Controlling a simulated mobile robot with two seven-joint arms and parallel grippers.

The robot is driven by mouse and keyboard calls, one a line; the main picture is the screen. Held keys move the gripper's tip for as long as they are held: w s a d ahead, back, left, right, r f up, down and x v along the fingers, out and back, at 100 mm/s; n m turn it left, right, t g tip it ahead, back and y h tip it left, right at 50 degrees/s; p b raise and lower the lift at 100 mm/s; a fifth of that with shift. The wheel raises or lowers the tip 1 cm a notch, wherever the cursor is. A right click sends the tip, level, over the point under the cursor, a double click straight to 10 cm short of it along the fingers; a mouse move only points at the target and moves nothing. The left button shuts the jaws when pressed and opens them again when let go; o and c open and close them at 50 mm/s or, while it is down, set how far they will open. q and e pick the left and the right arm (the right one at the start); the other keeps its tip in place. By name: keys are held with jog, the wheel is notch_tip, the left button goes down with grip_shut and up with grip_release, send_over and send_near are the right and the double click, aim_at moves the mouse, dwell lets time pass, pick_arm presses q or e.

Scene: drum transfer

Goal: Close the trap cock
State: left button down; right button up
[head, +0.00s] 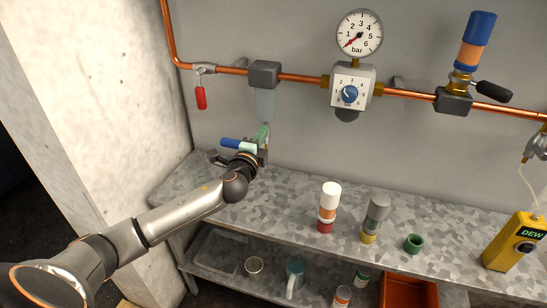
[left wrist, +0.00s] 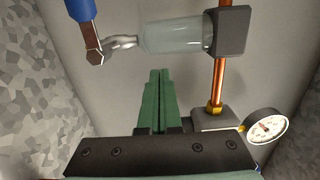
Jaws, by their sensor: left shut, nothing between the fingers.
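The trap is a clear bowl (head: 265,105) hanging under a dark grey block (head: 264,74) on the copper pipe. Its cock has a blue handle (head: 231,143) that points left, across the bowl's upright axis. In the left wrist view the blue handle (left wrist: 81,9) and the silver cock outlet (left wrist: 118,43) show at the upper left, beside the bowl (left wrist: 175,36). My left gripper (head: 262,135) is just below the bowl; its green fingers (left wrist: 157,95) are shut and empty. In the wrist view they appear apart from the handle. In the head view the gripper partly hides the cock.
A red lever (head: 201,98) hangs on the pipe at left; a gauge (head: 359,36) and regulator (head: 350,93) are at right. The speckled bench (head: 290,195) carries a white-capped cylinder (head: 330,193), a grey-capped one (head: 378,208), a green ring (head: 413,243) and a yellow meter (head: 514,241).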

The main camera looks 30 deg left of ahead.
pick_arm(q)
jog(key=s+d, duration=0.6)
jog(key=s, duration=0.2)
jog(key=shift+b, duration=0.45)
pick_arm(e)
jog(key=shift+s+a+f, duration=0.1)
jog(key=shift+a+f, duration=0.05)
jog(key=shift+f, duration=0.55)
